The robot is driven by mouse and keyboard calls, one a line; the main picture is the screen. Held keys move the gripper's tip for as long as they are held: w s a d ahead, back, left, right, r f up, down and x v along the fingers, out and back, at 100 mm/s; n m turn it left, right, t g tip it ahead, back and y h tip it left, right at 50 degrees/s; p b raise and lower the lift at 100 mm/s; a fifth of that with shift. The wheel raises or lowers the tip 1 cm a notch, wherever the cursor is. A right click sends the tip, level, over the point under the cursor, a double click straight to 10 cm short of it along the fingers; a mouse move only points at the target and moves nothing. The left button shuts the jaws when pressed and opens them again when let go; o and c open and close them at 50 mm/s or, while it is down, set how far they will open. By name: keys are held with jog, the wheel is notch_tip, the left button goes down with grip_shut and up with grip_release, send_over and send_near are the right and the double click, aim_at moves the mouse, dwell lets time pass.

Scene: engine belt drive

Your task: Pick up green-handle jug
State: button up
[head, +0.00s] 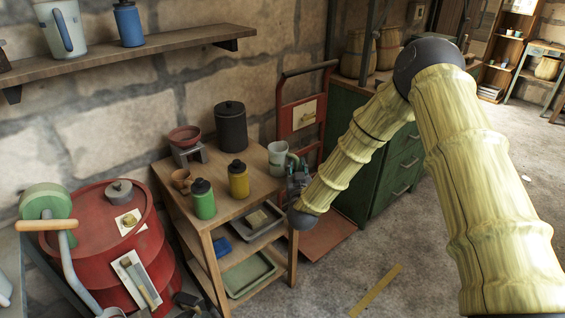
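The green-handle jug (277,158) is a pale, upright jug at the right end of the small wooden table, with its green handle on its right side. My gripper (297,172) is just to the right of the jug, close to the handle. The arm partly hides the gripper and its fingers are small and dark. I cannot tell whether they touch the handle or whether they are open or shut.
A yellow bottle (238,180), a green bottle (203,200), a black canister (231,127) and a small brown cup (181,181) share the wooden table (224,217). A red hand truck (302,115) and a green cabinet (396,175) stand behind my arm. A blue-handled jug (62,28) is on the wall shelf.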

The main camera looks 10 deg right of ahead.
grip_shut()
jog(key=shift+r, duration=0.15)
